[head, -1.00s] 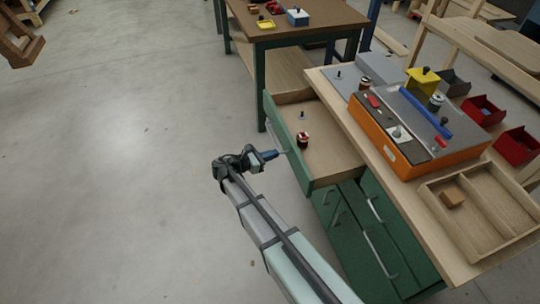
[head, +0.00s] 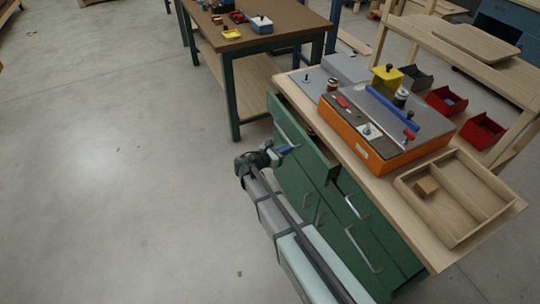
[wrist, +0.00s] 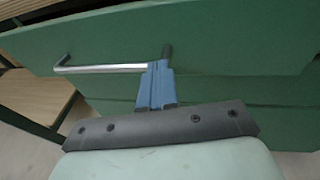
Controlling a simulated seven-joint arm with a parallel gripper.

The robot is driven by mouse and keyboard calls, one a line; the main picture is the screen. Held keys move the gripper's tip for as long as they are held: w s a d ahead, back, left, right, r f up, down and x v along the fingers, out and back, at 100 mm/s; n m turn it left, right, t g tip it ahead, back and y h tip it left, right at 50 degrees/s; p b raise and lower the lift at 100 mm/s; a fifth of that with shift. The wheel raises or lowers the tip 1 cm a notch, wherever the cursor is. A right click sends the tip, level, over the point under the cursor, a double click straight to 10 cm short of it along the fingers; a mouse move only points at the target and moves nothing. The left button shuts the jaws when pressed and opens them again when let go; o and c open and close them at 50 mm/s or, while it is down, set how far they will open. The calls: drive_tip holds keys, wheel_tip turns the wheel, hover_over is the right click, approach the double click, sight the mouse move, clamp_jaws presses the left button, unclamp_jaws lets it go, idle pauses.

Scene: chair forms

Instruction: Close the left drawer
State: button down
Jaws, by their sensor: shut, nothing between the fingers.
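The left drawer's green front (head: 300,134) stands slightly out from the workbench, with a narrow dark gap behind its top edge. In the wrist view the green front (wrist: 240,45) fills the upper part, with its silver bar handle (wrist: 100,68) left of the fingers. My gripper (head: 291,149) is shut and empty, its blue fingers at the drawer front. In the wrist view my gripper's fingertips (wrist: 166,52) are beside the handle's right end and seem to touch the front. The drawer's inside is mostly hidden.
The wooden benchtop (head: 375,180) carries an orange machine (head: 365,147) and a divided wooden tray (head: 458,197). More green drawers with silver handles (head: 362,250) are below, to the right. A brown-topped table (head: 285,25) stands behind. The floor at left is clear.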

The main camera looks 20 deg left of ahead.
sight(301, 144)
drive_tip(key=shift+w+d, duration=2.1)
drive_tip(key=shift+w, duration=0.1)
drive_tip(key=shift+r, duration=0.1)
drive_tip(key=v, duration=1.5)
